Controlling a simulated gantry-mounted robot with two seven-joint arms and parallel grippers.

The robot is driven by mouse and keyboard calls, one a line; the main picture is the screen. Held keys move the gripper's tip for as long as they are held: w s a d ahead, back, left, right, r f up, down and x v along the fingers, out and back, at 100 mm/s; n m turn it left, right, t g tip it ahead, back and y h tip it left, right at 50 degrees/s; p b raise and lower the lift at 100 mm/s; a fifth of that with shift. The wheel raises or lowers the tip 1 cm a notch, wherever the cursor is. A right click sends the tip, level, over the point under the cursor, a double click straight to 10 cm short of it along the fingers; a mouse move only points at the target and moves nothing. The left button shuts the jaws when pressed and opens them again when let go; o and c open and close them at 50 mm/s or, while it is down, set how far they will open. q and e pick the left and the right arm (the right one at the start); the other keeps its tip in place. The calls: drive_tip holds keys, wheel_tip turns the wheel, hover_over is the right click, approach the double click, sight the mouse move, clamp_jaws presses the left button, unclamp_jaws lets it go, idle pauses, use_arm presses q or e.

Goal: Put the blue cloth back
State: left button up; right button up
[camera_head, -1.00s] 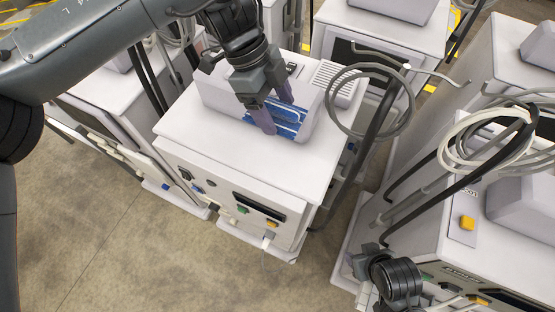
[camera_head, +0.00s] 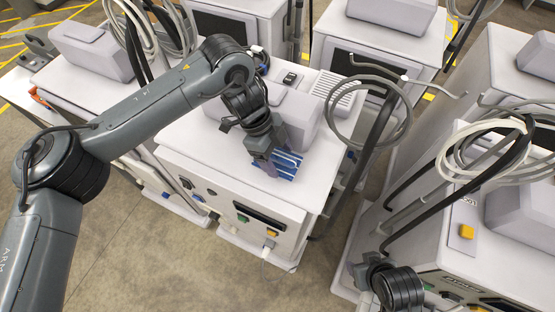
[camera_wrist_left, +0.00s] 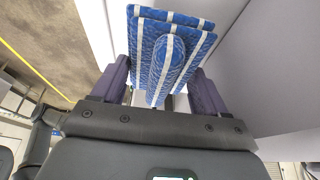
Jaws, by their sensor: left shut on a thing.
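My left gripper (camera_head: 264,163) is shut on the blue cloth (camera_head: 287,166), a folded bundle with white stripes. They are over the front part of the white top of the middle dialysis machine (camera_head: 200,150), in front of its grey raised housing (camera_head: 300,110). Whether the cloth touches the top is unclear. In the left wrist view the cloth (camera_wrist_left: 170,45) sits between the two purplish fingers, its folded layers facing the camera. Part of my right arm shows at the lower right of the head view; its fingers cannot be made out clearly.
A coiled grey hose (camera_head: 366,112) on a pole stands at the machine's right. Another machine with coiled hoses (camera_head: 490,150) is at the right, and one (camera_head: 95,75) is at the left. Part of the middle machine's top right of the cloth is clear.

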sight(278, 163)
use_arm(q)
wheel_tip(278, 163, down, 3)
drive_tip(key=shift+f, duration=0.2)
drive_tip(key=o, duration=0.9)
drive_tip(key=shift+o, duration=0.2)
drive_tip(key=v, duration=1.2)
drive_tip(key=shift+b, duration=0.4)
drive_tip(key=shift+r, duration=0.15)
